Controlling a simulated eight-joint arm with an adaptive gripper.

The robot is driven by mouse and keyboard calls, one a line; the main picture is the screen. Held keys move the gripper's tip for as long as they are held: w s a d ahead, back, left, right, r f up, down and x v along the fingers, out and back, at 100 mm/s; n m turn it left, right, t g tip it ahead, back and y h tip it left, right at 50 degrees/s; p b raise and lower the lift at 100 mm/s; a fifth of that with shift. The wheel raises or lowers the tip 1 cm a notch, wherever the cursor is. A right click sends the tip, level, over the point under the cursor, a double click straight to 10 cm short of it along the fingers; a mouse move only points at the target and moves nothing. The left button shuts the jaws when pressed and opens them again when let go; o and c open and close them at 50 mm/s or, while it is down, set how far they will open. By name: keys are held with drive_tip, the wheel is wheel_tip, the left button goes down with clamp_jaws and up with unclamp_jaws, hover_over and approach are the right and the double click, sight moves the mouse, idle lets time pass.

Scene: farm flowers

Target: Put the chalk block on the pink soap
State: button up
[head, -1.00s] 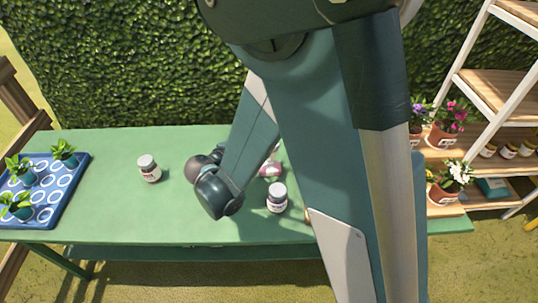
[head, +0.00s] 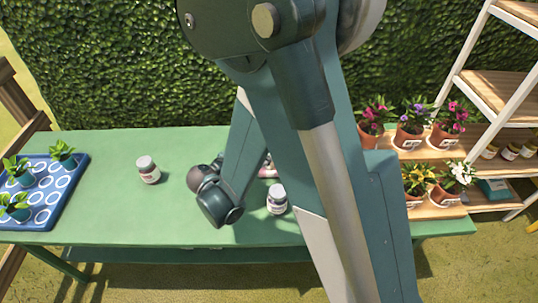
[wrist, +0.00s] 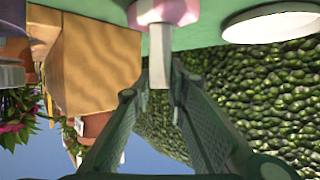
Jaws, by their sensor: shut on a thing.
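My gripper (wrist: 160,85) shows in the wrist view with its two green fingers closed on the chalk block (wrist: 159,52), a narrow white block that stands out past the fingertips. The pink soap (wrist: 185,13) is at the top edge of the wrist view, just beyond the chalk block, and the two overlap in the picture. I cannot tell whether they touch. In the head view a bit of the pink soap (head: 268,172) shows on the table beside my arm. There my arm hides the gripper and the chalk block.
A white jar (head: 277,199) stands close to the soap on the green table (head: 110,205), and another jar (head: 148,169) farther left. A blue tray (head: 72,183) with seedlings is at the left end. Potted flowers (head: 415,130) stand at the right. A tan block-like thing (wrist: 95,65) is left in the wrist view.

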drive_tip(key=shift+f, duration=0.15)
drive_tip(key=o, duration=0.9)
drive_tip(key=shift+r, duration=0.25)
drive_tip(key=shift+p+v, duration=1.25)
drive_tip(key=shift+v, duration=4.75)
drive_tip(key=shift+f, duration=0.2)
